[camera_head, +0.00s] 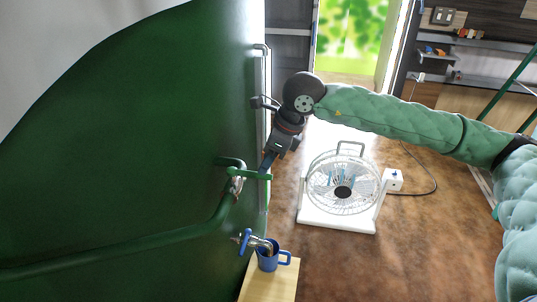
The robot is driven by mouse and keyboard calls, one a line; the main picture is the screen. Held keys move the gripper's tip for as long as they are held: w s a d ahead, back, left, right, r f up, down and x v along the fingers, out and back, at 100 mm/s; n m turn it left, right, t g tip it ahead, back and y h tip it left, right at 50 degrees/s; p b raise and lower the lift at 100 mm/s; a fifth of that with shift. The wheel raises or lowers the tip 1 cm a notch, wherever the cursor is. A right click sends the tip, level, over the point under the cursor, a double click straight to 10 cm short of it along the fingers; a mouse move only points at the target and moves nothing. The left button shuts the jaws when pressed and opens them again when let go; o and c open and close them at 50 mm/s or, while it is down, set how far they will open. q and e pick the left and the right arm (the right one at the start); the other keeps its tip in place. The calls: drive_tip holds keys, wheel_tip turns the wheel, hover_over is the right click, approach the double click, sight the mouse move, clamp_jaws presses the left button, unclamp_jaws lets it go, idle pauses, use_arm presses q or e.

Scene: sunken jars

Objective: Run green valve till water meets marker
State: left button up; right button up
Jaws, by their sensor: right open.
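The green valve has a green lever handle (257,176) on a green pipe that runs along a large green tank (140,140). My right gripper (268,163) comes in from the right and points down, with its fingertips just above the lever's right end. It is open; I cannot tell whether it touches the lever. A pale upright tube (267,75) runs down the tank's right edge, partly hidden by my gripper. A dark clip-like piece (262,102) sits by the tube and may be the marker. The water level is too small to make out. My left gripper is not in view.
Below the valve, a blue-handled tap (246,240) sits over a blue mug (268,258) on a wooden stand (284,281). A white fan (343,190) stands on the brown floor to the right, its cable running to a white box (393,180). Shelves (480,43) are at the back right.

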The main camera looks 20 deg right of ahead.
sight(249, 174)
drive_tip(key=x, duration=0.3)
drive_tip(key=shift+w+f, duration=0.1)
drive_tip(key=shift+w, duration=0.05)
drive_tip(key=shift+w+a+f, duration=0.1)
drive_tip(key=shift+a+f, duration=0.1)
drive_tip(key=shift+f, duration=0.1)
drive_tip(key=shift+p+x, duration=0.65)
drive_tip(key=shift+x, duration=0.15)
drive_tip(key=shift+f, duration=0.2)
drive_tip(key=shift+c, duration=1.4)
clamp_jaws()
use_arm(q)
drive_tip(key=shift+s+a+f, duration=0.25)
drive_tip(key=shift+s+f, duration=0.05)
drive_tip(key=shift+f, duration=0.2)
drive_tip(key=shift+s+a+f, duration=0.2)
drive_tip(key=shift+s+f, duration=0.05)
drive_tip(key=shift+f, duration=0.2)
